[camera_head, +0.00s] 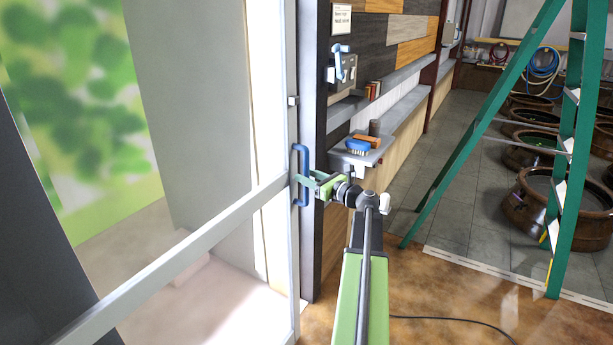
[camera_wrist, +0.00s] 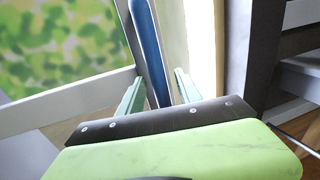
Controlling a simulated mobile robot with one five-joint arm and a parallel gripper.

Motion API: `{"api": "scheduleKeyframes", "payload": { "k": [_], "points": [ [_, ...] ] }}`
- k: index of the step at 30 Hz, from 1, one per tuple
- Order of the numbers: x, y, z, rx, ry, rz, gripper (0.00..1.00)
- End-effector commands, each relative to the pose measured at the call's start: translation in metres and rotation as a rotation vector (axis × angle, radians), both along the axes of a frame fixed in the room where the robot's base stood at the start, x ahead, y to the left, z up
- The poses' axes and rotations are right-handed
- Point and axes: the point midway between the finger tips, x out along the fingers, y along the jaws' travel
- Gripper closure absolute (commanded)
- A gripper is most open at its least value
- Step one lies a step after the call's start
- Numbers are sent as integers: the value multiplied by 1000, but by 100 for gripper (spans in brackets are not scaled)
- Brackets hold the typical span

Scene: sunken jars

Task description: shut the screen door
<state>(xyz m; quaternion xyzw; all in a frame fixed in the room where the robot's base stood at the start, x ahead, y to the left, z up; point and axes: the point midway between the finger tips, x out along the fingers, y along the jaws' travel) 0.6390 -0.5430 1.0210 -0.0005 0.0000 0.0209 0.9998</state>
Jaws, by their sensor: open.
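The screen door has a pale frame (camera_head: 292,240) with a slanting crossbar (camera_head: 165,262) and a see-through panel. Its handle-side upright appears close beside the dark door post (camera_head: 312,150); I cannot tell whether they touch. A blue upright handle (camera_head: 302,150) is on that upright. My gripper (camera_head: 306,184) is at the lower half of the handle. In the wrist view my gripper (camera_wrist: 160,84) is open, with the blue handle (camera_wrist: 148,45) between its two green fingers, nearer the left one. I cannot tell whether either finger touches it.
A green stepladder (camera_head: 490,125) stands at the right, before several sunken brown jars (camera_head: 545,205). A small shelf with a blue brush (camera_head: 357,147) juts from the wall behind my gripper. A black cable (camera_head: 455,319) lies on the brown floor, otherwise clear at front right.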

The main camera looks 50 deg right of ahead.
Motion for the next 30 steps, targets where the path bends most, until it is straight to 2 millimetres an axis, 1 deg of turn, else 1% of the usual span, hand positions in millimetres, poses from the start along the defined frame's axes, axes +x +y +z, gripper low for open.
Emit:
{"api": "scheduleKeyframes", "payload": {
  "k": [1,3,11,18,20,21,30],
  "points": [
    [5,0,0,0,0,2,59],
    [8,1,0,0,0,1,59],
    [9,1,0,0,0,1,59],
    [9,2,0,0,0,2,90],
    [9,2,0,0,0,2,98],
    [9,2,0,0,0,2,100],
    [9,2,0,0,0,2,100]
  ]
}}
